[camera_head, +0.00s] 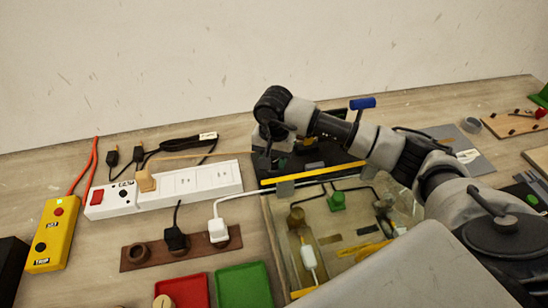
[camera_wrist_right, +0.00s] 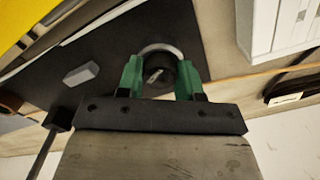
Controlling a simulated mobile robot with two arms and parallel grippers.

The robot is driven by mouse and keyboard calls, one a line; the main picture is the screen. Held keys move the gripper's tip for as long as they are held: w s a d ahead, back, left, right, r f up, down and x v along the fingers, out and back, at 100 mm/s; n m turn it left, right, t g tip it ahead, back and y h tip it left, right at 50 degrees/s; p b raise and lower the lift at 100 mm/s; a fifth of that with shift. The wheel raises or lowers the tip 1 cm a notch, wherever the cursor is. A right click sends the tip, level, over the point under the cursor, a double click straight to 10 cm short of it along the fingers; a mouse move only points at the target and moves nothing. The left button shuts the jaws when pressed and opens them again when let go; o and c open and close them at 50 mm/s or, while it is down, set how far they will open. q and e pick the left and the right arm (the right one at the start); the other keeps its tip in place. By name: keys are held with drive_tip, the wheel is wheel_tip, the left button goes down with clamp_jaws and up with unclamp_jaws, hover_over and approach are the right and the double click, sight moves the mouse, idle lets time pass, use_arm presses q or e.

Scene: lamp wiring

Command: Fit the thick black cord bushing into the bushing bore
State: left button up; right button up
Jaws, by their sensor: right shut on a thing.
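My right gripper (camera_head: 278,160) reaches over the dark panel (camera_head: 335,158) behind the yellow strip, right of the white power strip. In the right wrist view its green fingers (camera_wrist_right: 160,80) are shut on a dark round piece (camera_wrist_right: 158,70), which looks like the thick black cord bushing. A pale curved rim shows around the far side of this piece. In the head view the arm mostly hides the held piece. I cannot make out the bushing bore; it may be hidden beneath the gripper. My left gripper is not in view.
The white power strip (camera_head: 195,183) lies left of the gripper, with a black cable behind it. A yellow strip (camera_head: 310,174) edges the dark panel. In front are a clear-covered box with cords, a brown socket rail (camera_head: 150,257), and red and green trays (camera_head: 243,287).

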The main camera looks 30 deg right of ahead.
sight(274, 159)
drive_tip(key=o, duration=1)
drive_tip(key=shift+f, duration=0.1)
drive_tip(key=shift+c, duration=0.2)
wheel_tip(274, 159, up, 9)
drive_tip(key=shift+r+b, duration=0.15)
drive_tip(key=shift+b, duration=0.85)
drive_tip(key=shift+r, duration=0.85)
